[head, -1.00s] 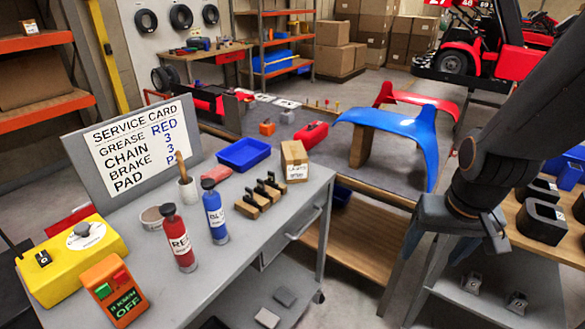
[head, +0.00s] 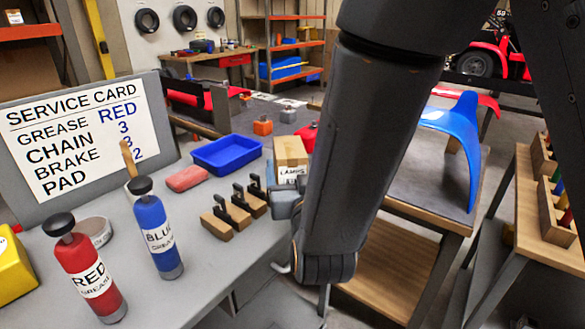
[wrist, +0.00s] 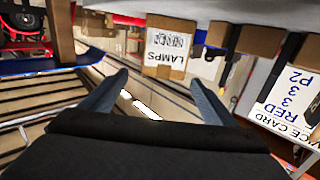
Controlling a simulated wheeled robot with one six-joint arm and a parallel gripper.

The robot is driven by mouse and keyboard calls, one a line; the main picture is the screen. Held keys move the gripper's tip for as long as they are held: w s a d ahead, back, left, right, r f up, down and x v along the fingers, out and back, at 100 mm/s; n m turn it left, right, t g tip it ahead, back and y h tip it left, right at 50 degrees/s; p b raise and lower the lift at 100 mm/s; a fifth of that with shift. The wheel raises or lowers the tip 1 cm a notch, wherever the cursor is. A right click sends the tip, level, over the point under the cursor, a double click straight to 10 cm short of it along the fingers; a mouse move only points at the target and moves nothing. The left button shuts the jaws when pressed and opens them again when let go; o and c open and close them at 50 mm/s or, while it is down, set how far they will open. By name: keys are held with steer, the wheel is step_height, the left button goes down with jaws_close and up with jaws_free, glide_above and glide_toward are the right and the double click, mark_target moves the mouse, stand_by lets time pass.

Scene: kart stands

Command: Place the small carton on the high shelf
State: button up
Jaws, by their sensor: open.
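The small carton (head: 290,152), brown with a white label reading LAMPS, stands on the grey bench top behind the wooden clamp blocks. In the wrist view the carton (wrist: 166,70) appears upside down, beyond and between my fingertips. My gripper (head: 286,204) is at the bench edge, close to the near side of the carton; my arm hides part of it. The wrist view shows my gripper (wrist: 158,82) open and empty, with no visible contact. An orange shelf (head: 30,33) is at the upper left, and another orange rack (head: 290,43) stands at the back; I cannot tell which is the high shelf.
Several clamp blocks (head: 236,211) stand just left of my gripper. A blue tray (head: 227,154), a red grease bottle (head: 86,272), a blue grease bottle (head: 157,238) and the service card (head: 75,140) share the bench. A blue kart panel (head: 456,130) is on the right.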

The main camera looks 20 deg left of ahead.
mark_target(290, 150)
steer(key=shift+w+a+f+b, duration=0.15)
steer(key=shift+w+f+b, duration=0.1)
steer(key=shift+f+b, duration=0.25)
steer(key=shift+a+p+x, duration=0.1)
steer(key=shift+p+x, duration=0.2)
steer(key=shift+x, duration=1.65)
steer(key=shift+a+p+x, duration=0.15)
steer(key=shift+p+x, duration=0.15)
steer(key=shift+x, duration=1.7)
steer(key=shift+s, duration=0.1)
steer(key=c, duration=1.4)
steer(key=shift+r, duration=0.15)
steer(key=shift+c, duration=1.2)
